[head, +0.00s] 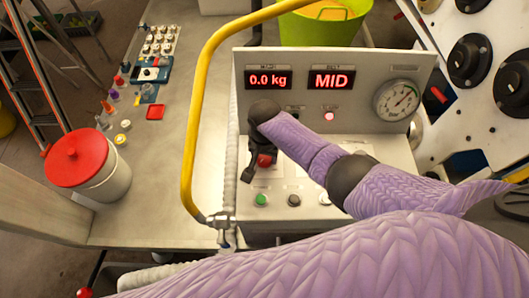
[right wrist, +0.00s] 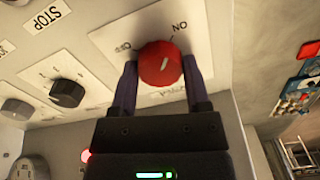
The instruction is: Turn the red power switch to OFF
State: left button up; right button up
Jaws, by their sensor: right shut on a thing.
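The red power switch (right wrist: 161,63) is a round red knob with a white pointer mark on a white plate. The plate carries the word ON and another label partly hidden at the left. In the right wrist view my right gripper (right wrist: 160,80) has one finger on each side of the knob and is shut on it. The pointer mark slants toward the ON side. In the head view the red switch (head: 265,160) shows only in part below my right gripper (head: 256,160). My left gripper is not in view.
The control panel (head: 350,215) has green and black buttons, a gauge (head: 397,100) and displays reading 0.0 kg and MID. A yellow pipe (head: 188,130) rises left of the panel. A red-lidded tub (head: 88,165) and small bottles stand on the bench.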

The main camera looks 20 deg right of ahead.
jog(key=n+p, duration=0.1)
jog(key=n, duration=0.2)
jog(key=shift+n, duration=0.3)
jog(key=n, duration=0.4)
jog(key=shift+n+p, duration=0.3)
jog(key=n, duration=0.4)
jog(key=shift+n, duration=2)
jog(key=o, duration=1.3)
